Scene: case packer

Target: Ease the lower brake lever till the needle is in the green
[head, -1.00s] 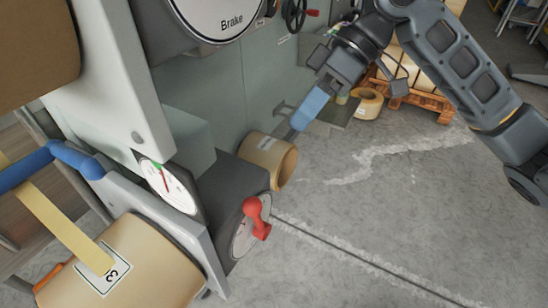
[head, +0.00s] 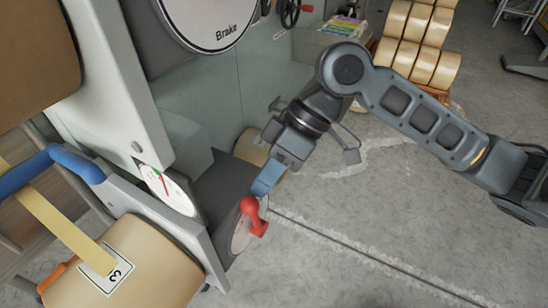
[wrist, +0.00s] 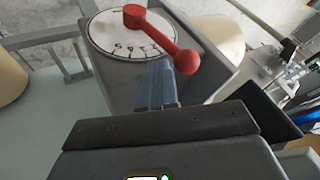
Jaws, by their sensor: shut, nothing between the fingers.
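The lower brake lever (head: 254,218) is red and sits on a white dial (head: 238,236) on the grey housing's lower end. In the wrist view the lever (wrist: 158,36) runs from its hub down right to a round knob, over a numbered dial face (wrist: 105,38). My gripper (head: 264,182) has blue fingers, shut and empty, close to the lever in the head view. In the wrist view the fingers (wrist: 157,85) point at the dial, just left of the knob; contact cannot be told. A white gauge (head: 168,190) has a red needle near a small green mark; whether it is inside is unclear.
A tan roll with label 3 (head: 130,265) and a blue-ended bar (head: 75,163) are at the left. A large Brake dial (head: 210,20) is above. Stacked tan rolls (head: 420,40) stand at the back. Floor (head: 390,225) to the right is clear.

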